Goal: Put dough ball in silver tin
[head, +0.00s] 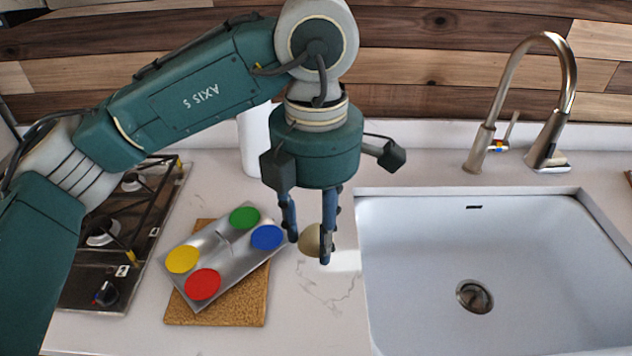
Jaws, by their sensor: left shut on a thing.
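The dough ball (311,241) is beige and round, and my left gripper (308,247) is shut on it. One finger hides part of the ball. The gripper points down over the counter, just right of the silver tin and left of the sink. I cannot tell how high the ball is above the counter. The silver tin (217,248) is a flat metal piece lying at an angle, with green, blue, yellow and red round spots on its top. My right gripper is not in view.
The tin rests on a cork board (245,307). A gas hob (110,255) is at left and a white sink (420,300) with a tall tap (480,150) at right. A white upright object (255,140) stands behind my gripper. The counter (320,310) in front is clear.

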